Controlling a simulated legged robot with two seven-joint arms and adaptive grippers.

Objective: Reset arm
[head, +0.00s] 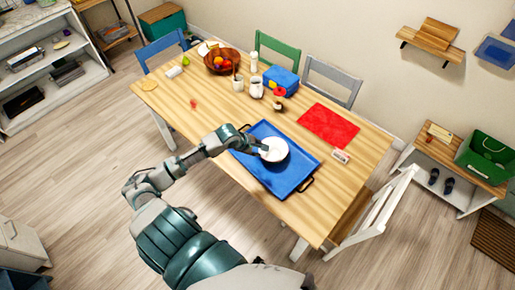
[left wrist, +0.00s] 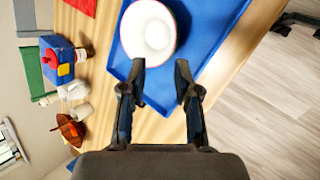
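My left arm reaches in from the lower left in the head view. My left gripper (head: 262,147) is at the left side of a white bowl (head: 275,150) on a blue tray (head: 283,185). In the left wrist view my left gripper (left wrist: 158,75) has its two fingers spread apart with nothing between them. The white bowl (left wrist: 149,30) lies just beyond the fingertips, on the blue tray (left wrist: 207,35). I cannot tell from the head view whether a finger touches the bowl. My right gripper is not in view.
The wooden table (head: 222,105) also holds a red mat (head: 328,126), a blue box (head: 282,81), a fruit basket (head: 222,61) and several small items. Chairs stand around it, including a white chair (head: 372,215) at the right. The floor (head: 75,150) at left is clear.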

